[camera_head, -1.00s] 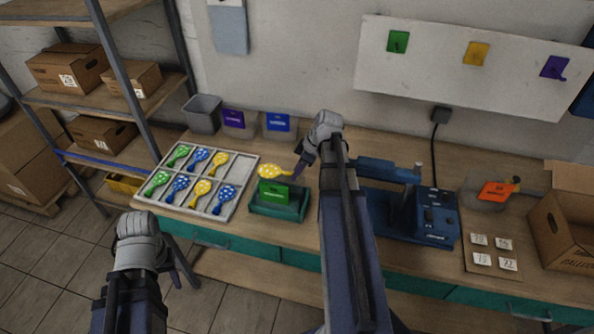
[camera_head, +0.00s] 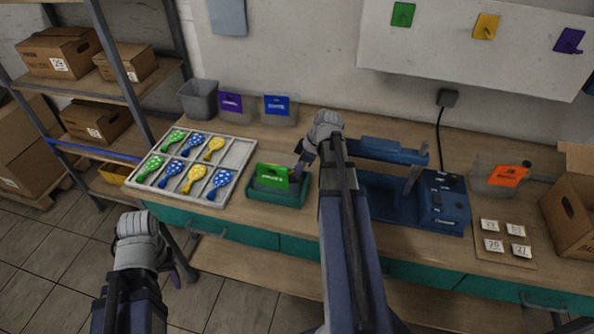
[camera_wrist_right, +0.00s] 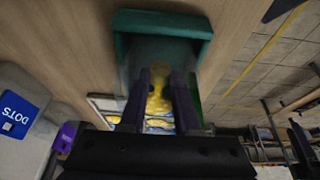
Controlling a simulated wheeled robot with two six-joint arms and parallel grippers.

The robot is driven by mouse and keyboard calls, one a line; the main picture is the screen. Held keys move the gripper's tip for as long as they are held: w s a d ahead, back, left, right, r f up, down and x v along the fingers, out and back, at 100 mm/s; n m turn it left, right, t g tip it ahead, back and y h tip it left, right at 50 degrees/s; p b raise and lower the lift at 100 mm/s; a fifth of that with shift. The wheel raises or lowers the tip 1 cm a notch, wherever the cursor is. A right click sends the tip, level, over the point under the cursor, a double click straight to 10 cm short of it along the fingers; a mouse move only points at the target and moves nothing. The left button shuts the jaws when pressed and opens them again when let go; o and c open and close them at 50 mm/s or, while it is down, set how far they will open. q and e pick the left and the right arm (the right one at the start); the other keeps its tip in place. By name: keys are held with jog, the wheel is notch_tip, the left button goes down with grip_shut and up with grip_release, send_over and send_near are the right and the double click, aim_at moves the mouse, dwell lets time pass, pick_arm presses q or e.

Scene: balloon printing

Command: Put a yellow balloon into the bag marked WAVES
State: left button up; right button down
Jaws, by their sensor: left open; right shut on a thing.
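My right gripper (camera_head: 301,171) is over the teal holder (camera_head: 262,203) at the bench's middle, beside a bag with a green label (camera_head: 270,175) standing in it. The label's writing is too small to read surely. In the right wrist view, its fingers are shut on a yellow balloon (camera_wrist_right: 158,96), pointing at the bag's mouth in the teal holder (camera_wrist_right: 206,30). I cannot tell how far inside the balloon is; the head view hides it. My left gripper (camera_head: 176,272) is open and empty, low in front of the bench.
A white tray (camera_head: 237,161) holds several green, blue and yellow patterned balloons. Behind are bags labelled purple (camera_head: 230,104) and blue (camera_head: 277,106); the blue one reads DOTS in the wrist view. A blue machine (camera_head: 441,204), an orange-labelled bag (camera_head: 508,175) and a carton (camera_head: 573,213) stand right.

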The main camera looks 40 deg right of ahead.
jog(key=c, duration=0.5)
grip_release()
jog(key=shift+c, duration=0.2)
notch_tip(320, 180, up, 13)
jog(key=p, duration=1.3)
